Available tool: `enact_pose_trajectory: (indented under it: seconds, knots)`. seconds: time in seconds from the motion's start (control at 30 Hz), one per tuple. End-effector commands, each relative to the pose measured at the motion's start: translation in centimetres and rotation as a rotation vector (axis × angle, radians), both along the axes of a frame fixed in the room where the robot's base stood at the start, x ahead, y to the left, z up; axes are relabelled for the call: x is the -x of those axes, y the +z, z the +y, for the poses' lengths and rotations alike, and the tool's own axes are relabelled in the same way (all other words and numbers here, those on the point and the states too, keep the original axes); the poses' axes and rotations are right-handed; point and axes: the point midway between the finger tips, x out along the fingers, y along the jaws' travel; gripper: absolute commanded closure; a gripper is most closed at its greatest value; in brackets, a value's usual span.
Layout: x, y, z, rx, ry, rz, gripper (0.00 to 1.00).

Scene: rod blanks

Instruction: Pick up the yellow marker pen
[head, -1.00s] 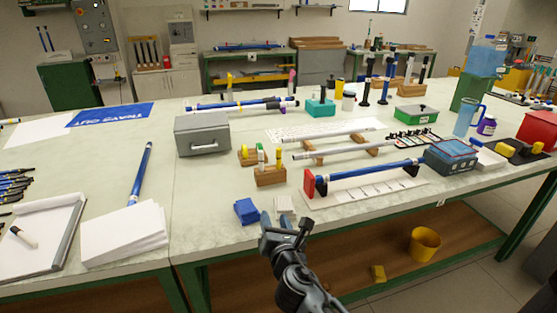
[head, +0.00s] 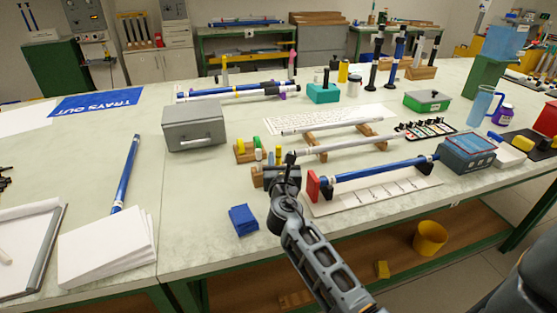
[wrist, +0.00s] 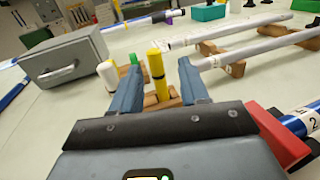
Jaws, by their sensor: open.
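The yellow marker pen (wrist: 158,74) stands upright in a wooden block (wrist: 163,99), seen between my fingers in the wrist view. My gripper (wrist: 156,84) is open, with one finger on each side of the pen in the picture. I cannot tell whether the tips are level with it in depth. In the head view, my gripper (head: 285,165) is at the wooden block and hides part of it. A green pen (wrist: 133,62) and a white pen (wrist: 108,76) stand just left of the yellow one.
A grey toolbox (wrist: 63,59) stands to the left. A rack with a red end (head: 312,186) and a blue tube (head: 375,171) is close on the right. Pale rods (head: 345,143) lie on wooden rests behind. A blue cloth-like stack (head: 243,219) lies in front.

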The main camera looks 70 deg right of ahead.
Motion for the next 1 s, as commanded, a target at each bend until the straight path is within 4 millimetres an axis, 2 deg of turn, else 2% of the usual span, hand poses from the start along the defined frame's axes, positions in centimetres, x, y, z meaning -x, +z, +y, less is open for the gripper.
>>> enact_pose_trajectory:
  seconds: [0.17,0.3,0.6,1.0]
  knots:
    - [-1.6,0.8,-2.2,0.001,-0.001,0.0,0.55]
    - [-2.2,0.5,-3.5,0.0,0.0,0.0,0.55]
    - [-2.4,0.5,-3.8,0.0,0.002,-0.001,0.55]
    - [-2.4,0.5,-3.8,0.0,0.001,-0.001,0.94]
